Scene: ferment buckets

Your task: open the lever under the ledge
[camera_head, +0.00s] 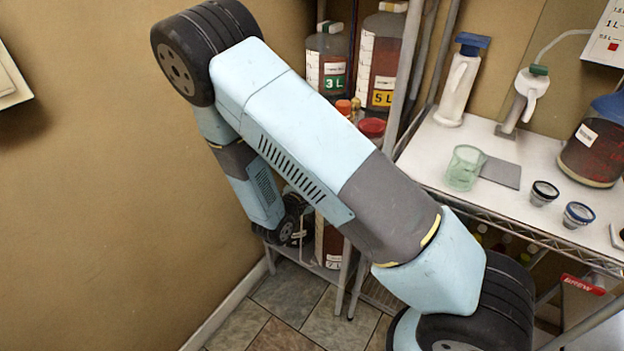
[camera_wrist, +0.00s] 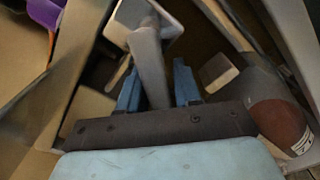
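My gripper (camera_wrist: 157,85) shows in the wrist view with its two blue fingers apart. A pale grey bar (camera_wrist: 150,62) stands between the fingers, with a flat pale plate at its upper end. It looks like a lever or spout, but I cannot tell for certain that it is the task's lever. Narrow gaps seem to show beside the bar; contact with the fingers is unclear. In the head view my arm reaches down towards the lower part of the left rack, and its own links hide the gripper and the lever there.
In the wrist view a red-brown container (camera_wrist: 280,122) is close on the right and a purple object (camera_wrist: 44,12) is at upper left. The head view shows 3 L (camera_head: 328,60) and 5 L (camera_head: 382,55) jugs, and a white shelf (camera_head: 440,140) holding a green beaker (camera_head: 464,167).

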